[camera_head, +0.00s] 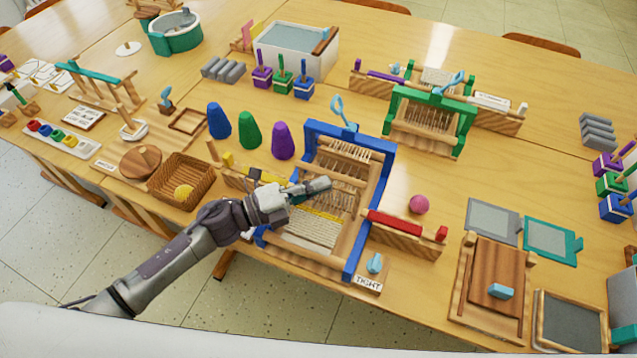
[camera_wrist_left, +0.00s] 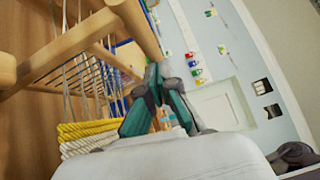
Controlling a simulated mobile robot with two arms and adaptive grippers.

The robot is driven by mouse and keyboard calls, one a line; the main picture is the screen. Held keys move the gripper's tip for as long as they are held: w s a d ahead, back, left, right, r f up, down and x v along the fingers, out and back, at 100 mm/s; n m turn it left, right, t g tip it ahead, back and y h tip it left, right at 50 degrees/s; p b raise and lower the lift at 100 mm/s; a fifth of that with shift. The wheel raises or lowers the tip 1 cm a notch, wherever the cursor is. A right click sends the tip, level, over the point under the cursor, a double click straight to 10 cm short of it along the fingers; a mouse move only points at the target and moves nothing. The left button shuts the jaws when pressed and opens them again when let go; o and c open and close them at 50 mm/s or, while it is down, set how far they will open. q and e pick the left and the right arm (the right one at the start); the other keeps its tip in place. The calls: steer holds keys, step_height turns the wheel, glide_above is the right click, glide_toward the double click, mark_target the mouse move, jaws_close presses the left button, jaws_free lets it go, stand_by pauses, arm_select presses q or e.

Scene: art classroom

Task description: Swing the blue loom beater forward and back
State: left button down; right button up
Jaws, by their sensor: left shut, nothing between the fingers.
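The blue loom (camera_head: 371,207) stands on the table, with a blue frame, wooden bars, upright strings and a light blue handle (camera_head: 338,108) on top. White and yellow weaving (camera_head: 308,228) lies at its near side. My left gripper (camera_head: 322,186) is shut and empty over the loom's middle, by the strings. In the left wrist view its fingers (camera_wrist_left: 158,72) are together beside a wooden bar (camera_wrist_left: 135,22), with yellow and white yarn (camera_wrist_left: 88,130) below left. Whether the fingers touch the bar I cannot tell. My arm hides part of the loom's left side. My right gripper is out of view.
A green loom (camera_head: 432,118) stands behind. Blue, green and purple cones (camera_head: 249,130) and a basket (camera_head: 181,183) are to the left. A red bar on a wooden block (camera_head: 395,223), a pink ball (camera_head: 419,204) and a "TIGHT" sign (camera_head: 368,284) are at the right.

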mark_target(317, 169)
arm_select(q)
steer(key=shift+w+r+p, duration=0.15)
steer(key=shift+r+p, duration=0.05)
steer(key=shift+p, duration=0.3)
steer(key=w+p, duration=0.1)
steer(key=p, duration=0.1)
steer(key=w+n+g+y+p, duration=0.1)
steer(key=p, duration=0.2)
steer(key=w+d+n+y+p, duration=0.1)
steer(key=p, duration=0.2)
steer(key=shift+w+d+r, duration=0.1)
steer(key=shift+w+r, duration=0.15)
steer(key=shift+w, duration=0.15)
steer(key=shift+w+d+f+n+g+y, duration=0.1)
steer(key=shift+w+f+n+g+y, duration=0.1)
steer(key=shift+w+n+g+y, duration=0.15)
steer(key=shift+w+d+f, duration=0.25)
steer(key=shift+w+f, duration=0.25)
steer(key=shift+w, duration=0.2)
steer(key=shift+r, duration=0.1)
